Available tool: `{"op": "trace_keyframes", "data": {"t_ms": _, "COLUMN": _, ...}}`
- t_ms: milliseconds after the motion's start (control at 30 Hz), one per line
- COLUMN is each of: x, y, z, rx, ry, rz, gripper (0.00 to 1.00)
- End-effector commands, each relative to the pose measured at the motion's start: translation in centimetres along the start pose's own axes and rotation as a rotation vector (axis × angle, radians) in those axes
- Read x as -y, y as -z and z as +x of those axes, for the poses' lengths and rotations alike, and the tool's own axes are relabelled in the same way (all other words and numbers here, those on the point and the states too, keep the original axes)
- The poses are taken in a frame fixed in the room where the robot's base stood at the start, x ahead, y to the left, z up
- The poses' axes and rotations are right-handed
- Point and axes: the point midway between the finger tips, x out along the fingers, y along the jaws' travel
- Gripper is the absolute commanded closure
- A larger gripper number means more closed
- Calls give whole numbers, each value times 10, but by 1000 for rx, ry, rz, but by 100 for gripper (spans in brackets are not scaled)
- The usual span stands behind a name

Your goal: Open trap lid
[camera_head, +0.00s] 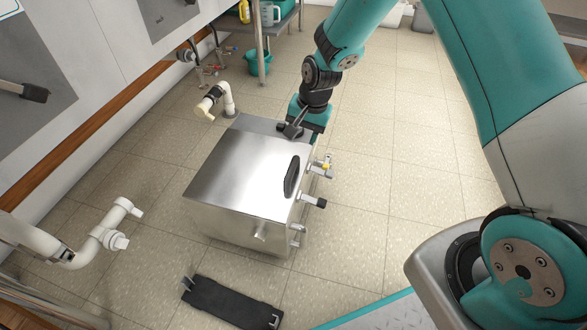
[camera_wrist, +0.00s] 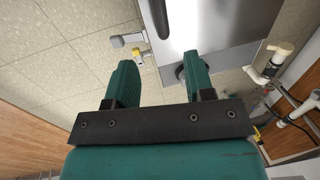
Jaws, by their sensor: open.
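The trap is a metal box on the floor (camera_head: 222,217), with a flat shiny lid (camera_head: 235,170) lying level on top. A black handle (camera_head: 292,177) is on the lid near its right edge; it also shows in the wrist view (camera_wrist: 160,17). My gripper (camera_head: 294,129) is at the trap's far right corner, close to the lid edge. In the wrist view my gripper (camera_wrist: 160,80) has its fingers spread with nothing held between them. The right finger is close to a dark round fitting (camera_wrist: 181,74) at the box edge; I cannot tell whether they touch.
White pipes (camera_head: 112,222) stand at left. A black bracket plate (camera_head: 230,302) lies on the floor in front. The floor at right is clear.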

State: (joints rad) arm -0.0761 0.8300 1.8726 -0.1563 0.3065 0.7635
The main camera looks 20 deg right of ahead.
Motion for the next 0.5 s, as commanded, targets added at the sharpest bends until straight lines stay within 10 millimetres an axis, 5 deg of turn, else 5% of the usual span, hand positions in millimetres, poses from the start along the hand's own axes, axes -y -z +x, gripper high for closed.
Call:
{"op": "trace_keyframes", "data": {"t_ms": 200, "x": -2, "y": 0, "z": 58, "rx": 1, "ry": -1, "rz": -2, "gripper": 52}}
{"op": "trace_keyframes", "data": {"t_ms": 500, "x": -1, "y": 0, "z": 113, "rx": 0, "ry": 0, "rz": -2, "gripper": 52}}
